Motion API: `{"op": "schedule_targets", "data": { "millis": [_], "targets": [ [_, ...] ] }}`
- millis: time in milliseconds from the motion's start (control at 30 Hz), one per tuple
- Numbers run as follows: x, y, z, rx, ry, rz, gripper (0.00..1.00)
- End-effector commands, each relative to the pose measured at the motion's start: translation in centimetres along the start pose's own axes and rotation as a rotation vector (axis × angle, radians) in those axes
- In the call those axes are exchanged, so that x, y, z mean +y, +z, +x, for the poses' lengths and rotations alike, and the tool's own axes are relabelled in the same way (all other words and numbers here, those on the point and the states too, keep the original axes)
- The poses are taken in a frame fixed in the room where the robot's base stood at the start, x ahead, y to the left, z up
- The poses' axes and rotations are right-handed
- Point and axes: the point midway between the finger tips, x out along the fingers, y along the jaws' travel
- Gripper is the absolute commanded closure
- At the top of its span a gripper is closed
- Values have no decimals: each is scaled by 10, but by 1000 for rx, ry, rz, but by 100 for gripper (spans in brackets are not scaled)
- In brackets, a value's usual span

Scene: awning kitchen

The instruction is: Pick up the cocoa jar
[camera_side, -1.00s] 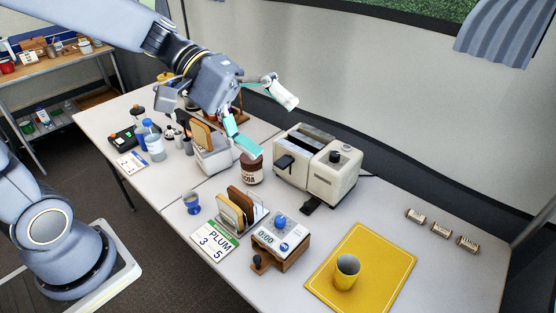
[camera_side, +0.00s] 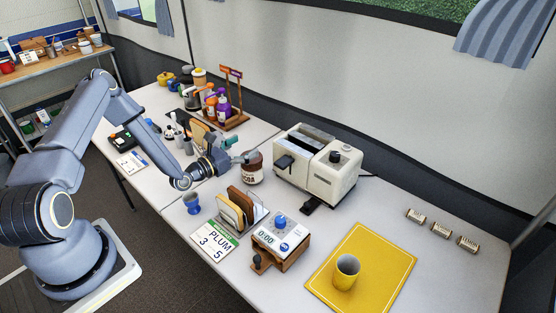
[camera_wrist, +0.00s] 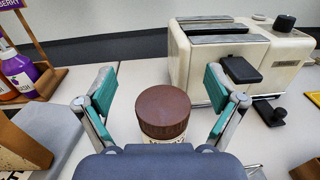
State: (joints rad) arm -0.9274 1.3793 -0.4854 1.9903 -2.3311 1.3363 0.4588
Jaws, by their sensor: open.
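The cocoa jar (camera_side: 252,170) stands upright on the white table, just left of the toaster. It has a brown lid and a pale label. My gripper (camera_side: 236,150) is low beside the jar's left side in the side view, with its fingers reaching toward it. In the wrist view the jar's brown lid (camera_wrist: 163,108) sits between the two spread fingers of my gripper (camera_wrist: 164,100). Gaps show on both sides of the lid, so the gripper is open. The lower part of the jar is hidden by the gripper body.
The cream toaster (camera_side: 318,163) stands close behind and right of the jar. A rack with bread slices (camera_side: 240,208), a blue egg cup (camera_side: 192,203) and a scale (camera_side: 281,232) are in front. A bottle rack (camera_side: 228,105) is behind left. Free table lies right of the toaster.

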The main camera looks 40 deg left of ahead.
Motion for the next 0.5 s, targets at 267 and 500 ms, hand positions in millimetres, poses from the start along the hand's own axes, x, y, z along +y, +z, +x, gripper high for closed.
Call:
{"op": "schedule_targets", "data": {
  "millis": [267, 500],
  "targets": [
    [-2, -50, 0, 1, -4, 2, 7],
    [-2, -60, 12, -2, -7, 6, 7]
  ]
}}
